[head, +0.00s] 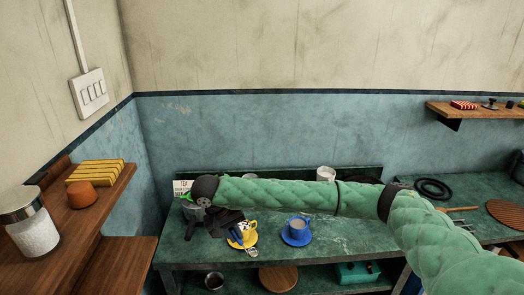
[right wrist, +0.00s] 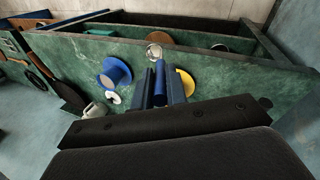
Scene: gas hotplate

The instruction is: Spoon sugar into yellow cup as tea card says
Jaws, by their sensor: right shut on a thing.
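The yellow cup (head: 248,229) stands on a yellow saucer (head: 247,243) on the green counter, partly hidden by my right gripper (head: 237,230). That gripper is shut on a spoon (head: 252,252), whose round bowl (right wrist: 154,52) shows beyond the fingertips in the right wrist view. The bowl is low at the near side of the yellow cup in the head view; I cannot tell what it holds. The yellow saucer also shows beside the fingers (right wrist: 187,82). The white tea card (head: 182,187) stands at the back left, its text mostly unreadable. My left gripper is out of view.
A blue cup (head: 297,227) on a blue saucer stands just right. A lidded glass jar of white grains (head: 36,233) is on the left wooden shelf. A round board (head: 278,278) and metal tin (head: 214,280) lie below.

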